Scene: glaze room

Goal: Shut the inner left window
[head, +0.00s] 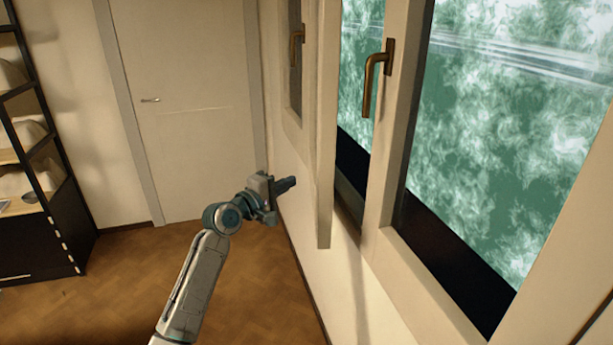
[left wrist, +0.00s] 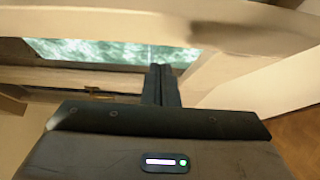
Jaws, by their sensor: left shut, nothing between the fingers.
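The left window sash (head: 325,130) stands ajar, swung into the room. I see its pale frame nearly edge-on, with a gap and a dark sill strip to its right. Its bronze handle (head: 297,40) sticks out on the room side. My left gripper (head: 291,184) is shut and empty, on the room side of the sash, low and close to its face. I cannot tell whether it touches. The left wrist view shows the closed fingers (left wrist: 161,72) below a pale beam, with green glass beyond. My right gripper is out of view.
The right window (head: 500,130) has a bronze handle (head: 377,75) and looks closed. A white door (head: 185,120) stands in the far wall. A dark shelf unit (head: 40,240) is at the left. The wooden floor (head: 130,290) between is clear.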

